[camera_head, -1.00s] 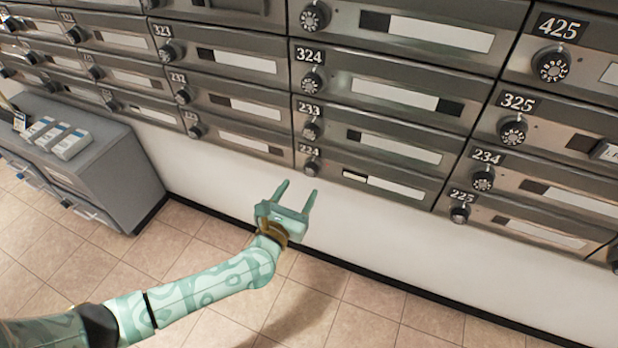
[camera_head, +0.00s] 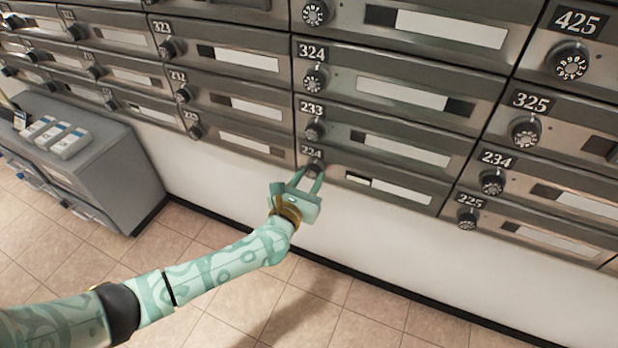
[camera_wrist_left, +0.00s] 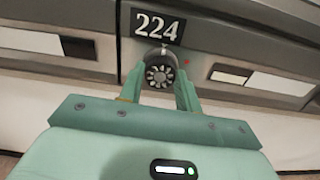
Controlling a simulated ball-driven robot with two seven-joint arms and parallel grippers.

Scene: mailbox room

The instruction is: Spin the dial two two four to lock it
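The mailbox marked 224 (camera_head: 385,188) is in the bottom row near the middle of the head view, with its dial (camera_head: 313,168) below the number plate. In the left wrist view the dial (camera_wrist_left: 160,72) is a dark round knob with a pale toothed face, under the plate 224 (camera_wrist_left: 158,27). My left gripper (camera_head: 306,180) reaches up to this dial, with one finger on each side of it. The fingers (camera_wrist_left: 160,88) look apart, with small gaps beside the dial; I cannot tell whether either one touches it. My right gripper is not in view.
Other mailboxes with dials surround it, such as 233 (camera_head: 400,150) above and 225 (camera_head: 540,236) to the right. A grey cabinet (camera_head: 110,165) with small boxes (camera_head: 70,143) on top stands at the left. The white wall and tiled floor below are clear.

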